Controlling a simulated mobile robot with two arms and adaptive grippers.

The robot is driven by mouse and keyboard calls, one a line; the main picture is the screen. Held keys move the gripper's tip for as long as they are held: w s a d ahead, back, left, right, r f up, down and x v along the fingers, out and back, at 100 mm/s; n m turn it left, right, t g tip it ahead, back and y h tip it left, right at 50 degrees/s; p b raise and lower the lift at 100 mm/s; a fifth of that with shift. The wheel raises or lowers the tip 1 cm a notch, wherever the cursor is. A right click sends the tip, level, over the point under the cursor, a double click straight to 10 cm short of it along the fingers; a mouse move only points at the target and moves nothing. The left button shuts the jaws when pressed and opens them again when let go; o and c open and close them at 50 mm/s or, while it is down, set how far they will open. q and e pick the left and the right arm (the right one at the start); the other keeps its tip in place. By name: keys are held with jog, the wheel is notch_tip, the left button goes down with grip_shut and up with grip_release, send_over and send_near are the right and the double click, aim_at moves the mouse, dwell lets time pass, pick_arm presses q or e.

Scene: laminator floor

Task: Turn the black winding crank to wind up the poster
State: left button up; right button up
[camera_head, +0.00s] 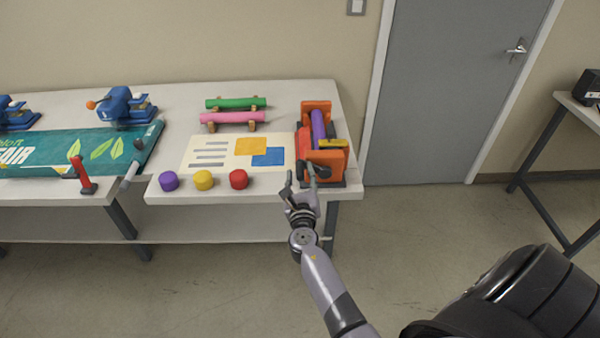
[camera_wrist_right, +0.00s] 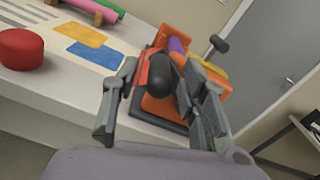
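The orange winding machine (camera_head: 326,160), with a purple roll in it, stands at the right end of the white table. The cream poster (camera_head: 220,154), with orange and blue blocks, lies flat with its right edge at the machine. My right gripper (camera_head: 301,178) is at the machine's front left, at the table edge. In the wrist view its fingers (camera_wrist_right: 160,78) are apart, with a rounded black knob (camera_wrist_right: 164,76) between them; contact with it cannot be told. Another black knob (camera_wrist_right: 219,43) sticks out farther right. Which is the winding crank's handle is unclear. My left gripper is not in view.
Purple (camera_head: 168,181), yellow (camera_head: 203,180) and red (camera_head: 238,179) round pieces line the table's front edge. Green (camera_head: 236,103) and pink (camera_head: 231,118) rolls lie behind the poster. A teal banner (camera_head: 70,150) lies left. Floor right of the table is clear.

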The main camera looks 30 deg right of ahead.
jog(key=shift+x, duration=1)
grip_shut()
